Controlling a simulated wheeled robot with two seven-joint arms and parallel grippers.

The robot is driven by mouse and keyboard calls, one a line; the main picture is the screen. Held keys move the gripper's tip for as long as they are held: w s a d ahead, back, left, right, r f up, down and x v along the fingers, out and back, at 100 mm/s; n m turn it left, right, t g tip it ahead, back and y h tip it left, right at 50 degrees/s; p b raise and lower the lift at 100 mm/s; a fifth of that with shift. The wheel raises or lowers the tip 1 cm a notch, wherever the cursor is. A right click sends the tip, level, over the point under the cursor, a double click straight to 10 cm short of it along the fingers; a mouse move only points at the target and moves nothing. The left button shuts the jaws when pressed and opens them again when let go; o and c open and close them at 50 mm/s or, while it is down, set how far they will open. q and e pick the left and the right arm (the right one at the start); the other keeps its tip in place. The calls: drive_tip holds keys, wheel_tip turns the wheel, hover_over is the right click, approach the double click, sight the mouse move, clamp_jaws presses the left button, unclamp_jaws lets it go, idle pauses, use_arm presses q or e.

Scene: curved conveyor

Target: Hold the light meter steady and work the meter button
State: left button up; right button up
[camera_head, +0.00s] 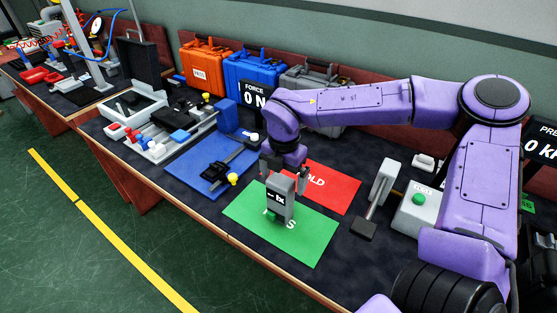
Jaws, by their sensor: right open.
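The light meter (283,205) is a small grey upright block with a dark display reading "-- lx" and a green button low on its front. It stands on the green mat (314,250), near the mat's upper edge. My right gripper (284,172) points down at the top of the meter, its fingers apart on either side of the meter's upper end. I cannot tell whether either finger touches it. My left gripper is out of view.
A red mat (343,189) lies just behind, and a blue mat (196,172) with a dark clamp-like device lies left. A grey lever fixture (381,183) and a green-button box (418,213) stand right. Orange (199,72), blue and grey cases line the back.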

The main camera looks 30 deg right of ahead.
sight(280, 200)
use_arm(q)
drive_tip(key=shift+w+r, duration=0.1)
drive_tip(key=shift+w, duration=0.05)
use_arm(e)
drive_tip(key=shift+f, duration=2.4)
drive_tip(key=shift+w, duration=0.1)
drive_tip(key=c, duration=1.4)
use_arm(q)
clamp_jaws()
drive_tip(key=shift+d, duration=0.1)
